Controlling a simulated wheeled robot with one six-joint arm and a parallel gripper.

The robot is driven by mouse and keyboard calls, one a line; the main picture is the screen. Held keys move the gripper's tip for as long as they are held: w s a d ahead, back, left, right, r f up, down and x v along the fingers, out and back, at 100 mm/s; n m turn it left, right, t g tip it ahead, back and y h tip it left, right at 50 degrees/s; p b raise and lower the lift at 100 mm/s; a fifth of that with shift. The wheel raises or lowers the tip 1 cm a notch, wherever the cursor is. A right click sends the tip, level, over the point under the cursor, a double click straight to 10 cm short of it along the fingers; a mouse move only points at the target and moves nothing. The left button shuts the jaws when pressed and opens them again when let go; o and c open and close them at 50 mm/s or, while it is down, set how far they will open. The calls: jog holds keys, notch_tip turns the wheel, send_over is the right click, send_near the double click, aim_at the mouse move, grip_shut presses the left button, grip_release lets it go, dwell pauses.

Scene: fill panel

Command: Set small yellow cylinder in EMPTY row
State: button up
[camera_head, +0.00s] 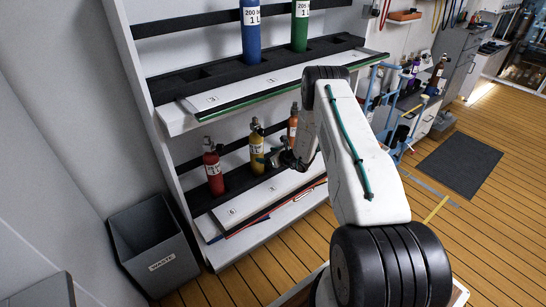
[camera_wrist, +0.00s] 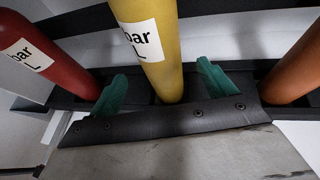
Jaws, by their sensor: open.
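The small yellow cylinder (camera_head: 256,147) stands upright on the lower shelf, between a red and an orange cylinder. In the wrist view the yellow cylinder (camera_wrist: 155,62) stands in the dark rack, with part of a white label showing. My gripper (camera_head: 270,160) is at the lower shelf beside it. In the wrist view my gripper's green fingers (camera_wrist: 162,88) are apart, one on each side of the yellow cylinder's lower part. I cannot tell whether they touch it. No row label reading EMPTY is legible.
A red cylinder (camera_head: 213,170) stands left and an orange cylinder (camera_head: 293,124) right, both close to my gripper. The upper shelf (camera_head: 235,92) overhangs, holding a blue cylinder (camera_head: 250,32) and a green cylinder (camera_head: 300,25). A grey waste bin (camera_head: 150,245) stands at left.

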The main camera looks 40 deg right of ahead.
jog(key=v, duration=0.4)
jog(key=shift+s, duration=0.1)
dwell(1.2)
